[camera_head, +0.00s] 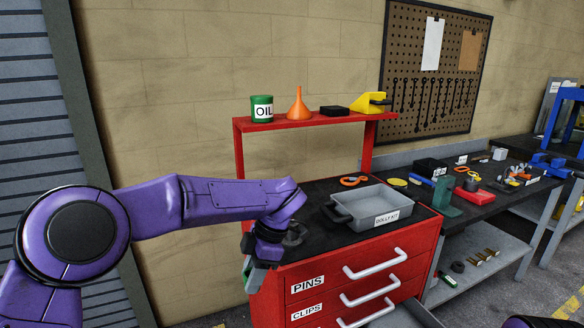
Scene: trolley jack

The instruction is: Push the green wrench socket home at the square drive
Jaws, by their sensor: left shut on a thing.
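My left arm comes in from the left, and its gripper (262,262) is at the left front corner of the red tool trolley (268,300). It is shut on a small green and grey piece (248,272), mostly hidden by the gripper. The green matches the wrench socket, but I cannot make out its shape. I cannot make out the square drive, or whether the piece touches anything. My right gripper is not in view.
A grey DOLLY KIT tray (372,203) sits on the trolley's black top. The red shelf (318,122) above holds an OIL can (262,108), an orange funnel (298,106) and a yellow tool (370,105). A cluttered workbench (478,210) stands at right.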

